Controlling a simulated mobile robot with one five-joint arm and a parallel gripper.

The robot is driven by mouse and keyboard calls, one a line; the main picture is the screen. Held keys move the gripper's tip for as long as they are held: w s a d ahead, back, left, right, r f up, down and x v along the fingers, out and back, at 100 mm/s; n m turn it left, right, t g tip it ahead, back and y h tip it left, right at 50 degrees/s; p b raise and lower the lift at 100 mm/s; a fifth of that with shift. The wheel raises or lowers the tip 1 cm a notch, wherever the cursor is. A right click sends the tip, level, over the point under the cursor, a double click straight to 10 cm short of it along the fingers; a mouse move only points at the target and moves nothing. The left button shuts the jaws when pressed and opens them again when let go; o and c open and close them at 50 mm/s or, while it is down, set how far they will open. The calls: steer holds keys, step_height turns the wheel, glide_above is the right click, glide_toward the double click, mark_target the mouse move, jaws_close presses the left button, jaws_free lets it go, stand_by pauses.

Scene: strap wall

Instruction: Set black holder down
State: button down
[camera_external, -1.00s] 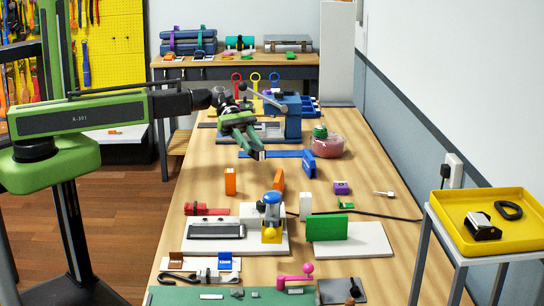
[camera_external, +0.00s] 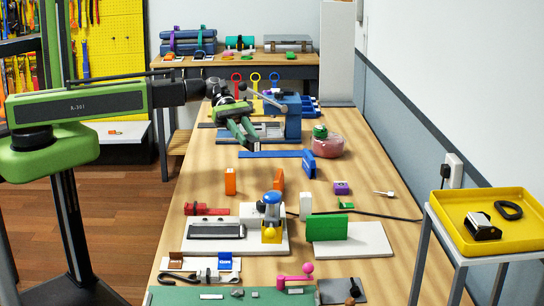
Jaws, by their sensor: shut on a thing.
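My green gripper (camera_external: 245,137) is over the far half of the workbench, in front of the blue clamp machine. Its fingers point down and to the right. A small dark piece (camera_external: 254,144) shows at the fingertips and appears to be the black holder held between them; it is too small to make out its shape. The piece appears just above the left part of a flat blue strap (camera_external: 270,154); I cannot tell the gap.
The blue machine (camera_external: 293,118) stands behind the gripper. A pink jar (camera_external: 328,148) and a blue upright block (camera_external: 309,164) are to the right. Orange blocks (camera_external: 230,182) stand nearer. A yellow tray (camera_external: 515,245) is at the right. Bare wood lies left of the strap.

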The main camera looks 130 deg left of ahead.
stand_by(0.3)
steer(key=w+a+f+b, duration=0.1)
steer(key=a, duration=0.4)
steer(key=w+a+f+b, duration=0.2)
steer(key=a, duration=0.4)
steer(key=f+b, duration=0.6)
steer(key=f, duration=0.1)
steer(key=s+f+b, duration=0.1)
steer(key=f+b, duration=0.2)
steer(key=b, duration=0.1)
steer(key=shift+s+f, duration=0.1)
steer(key=shift+f, duration=0.05)
steer(key=shift+r, duration=0.3)
steer(key=shift+f, duration=0.25)
steer(key=c, duration=1.1)
jaws_free()
steer(key=shift+r, duration=0.1)
